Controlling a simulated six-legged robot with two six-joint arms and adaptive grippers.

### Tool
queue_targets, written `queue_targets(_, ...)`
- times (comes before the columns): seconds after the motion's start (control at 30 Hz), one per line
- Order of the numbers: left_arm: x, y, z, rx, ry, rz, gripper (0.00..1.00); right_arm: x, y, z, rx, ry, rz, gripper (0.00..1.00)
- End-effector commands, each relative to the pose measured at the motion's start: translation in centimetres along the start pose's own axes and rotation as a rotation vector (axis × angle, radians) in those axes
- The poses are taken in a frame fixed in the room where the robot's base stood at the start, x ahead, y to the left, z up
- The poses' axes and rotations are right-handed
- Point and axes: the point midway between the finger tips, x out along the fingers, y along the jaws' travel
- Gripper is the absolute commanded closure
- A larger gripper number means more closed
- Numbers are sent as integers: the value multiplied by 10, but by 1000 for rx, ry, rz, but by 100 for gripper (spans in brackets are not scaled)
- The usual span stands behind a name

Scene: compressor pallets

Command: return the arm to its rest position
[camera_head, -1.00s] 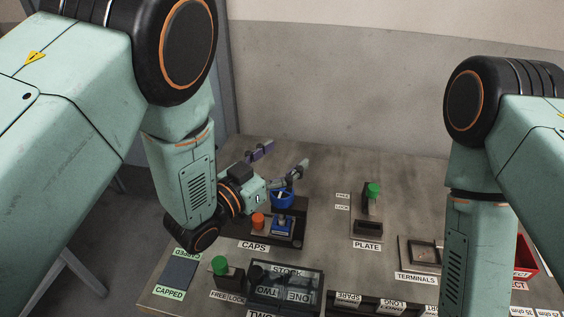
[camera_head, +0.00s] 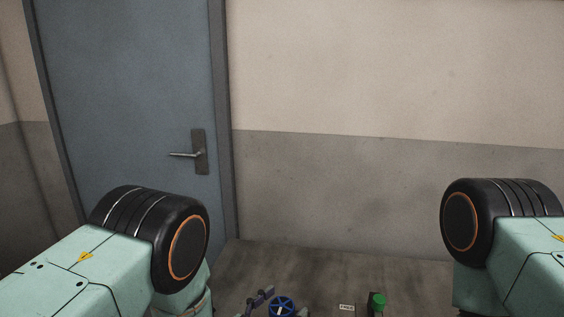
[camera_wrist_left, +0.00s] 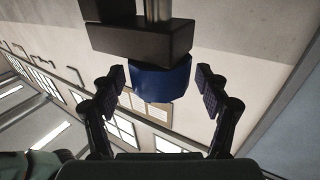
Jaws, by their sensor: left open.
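My left gripper (camera_head: 262,298) shows only in part at the bottom edge of the head view, with one dark purple finger up beside a blue round part (camera_head: 281,306). In the left wrist view its two fingers (camera_wrist_left: 161,88) stand wide apart, with no grip on anything. A blue cylindrical part (camera_wrist_left: 160,78) under dark blocks shows between the fingertips, with gaps on both sides. My right arm's shoulder and upper arm show at right; its gripper is out of view.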

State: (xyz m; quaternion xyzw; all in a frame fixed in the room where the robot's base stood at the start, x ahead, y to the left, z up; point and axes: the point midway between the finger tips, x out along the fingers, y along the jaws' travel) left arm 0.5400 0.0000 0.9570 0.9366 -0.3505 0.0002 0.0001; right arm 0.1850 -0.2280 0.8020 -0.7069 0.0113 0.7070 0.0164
Motion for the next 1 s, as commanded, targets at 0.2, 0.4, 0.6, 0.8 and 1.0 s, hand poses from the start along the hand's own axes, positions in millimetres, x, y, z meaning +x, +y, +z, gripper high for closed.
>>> queue_targets(0.2, 0, 0, 7, 1, 0, 15, 25, 2, 0, 0, 0, 0, 0, 60)
queue_targets(0.4, 0, 0, 7, 0, -1, 19, 25, 2, 0, 0, 0, 0, 0, 60)
queue_targets(0.6, 0, 0, 7, 0, -1, 15, 25, 1, 0, 0, 0, 0, 0, 60)
queue_targets(0.8, 1, 0, -9, 2, 2, 1, 25, 0, 0, 0, 0, 0, 0, 60)
queue_targets(1.0, 0, 0, -39, 3, 2, 1, 25, 0, 0, 0, 0, 0, 0, 60)
